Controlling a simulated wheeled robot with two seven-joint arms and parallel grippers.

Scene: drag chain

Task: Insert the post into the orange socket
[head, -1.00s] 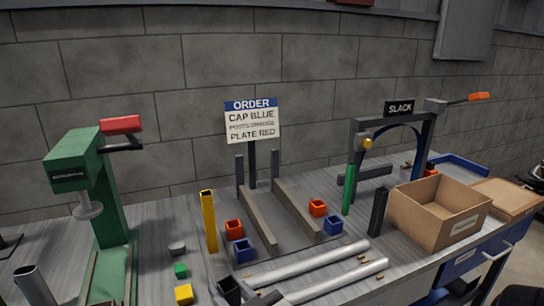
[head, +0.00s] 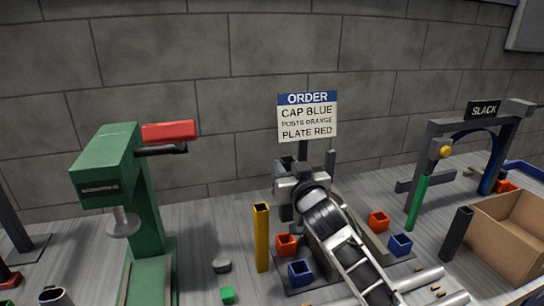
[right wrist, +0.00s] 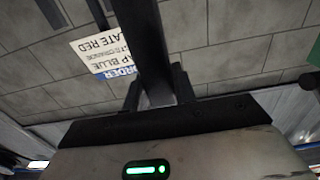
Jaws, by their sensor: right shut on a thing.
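My right gripper (head: 287,190) is shut on a dark post (head: 288,163), held roughly upright behind the left end of the rails. The right wrist view shows the dark post (right wrist: 150,40) between the two fingers (right wrist: 158,95). The left orange socket (head: 287,245) sits on the bench just below and nearer than the gripper. Whether the post's lower end touches it cannot be told, as the gripper and arm hide part of it. Another orange socket (head: 378,221) stands right of my arm. My left gripper is not in view.
Blue sockets (head: 300,272) (head: 400,245) stand near the orange ones. A yellow post (head: 262,238) stands close on the left, a dark post (head: 457,233) on the right. A green press (head: 120,190) is at left, a cardboard box (head: 505,240) at right. The order sign (head: 307,117) stands behind.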

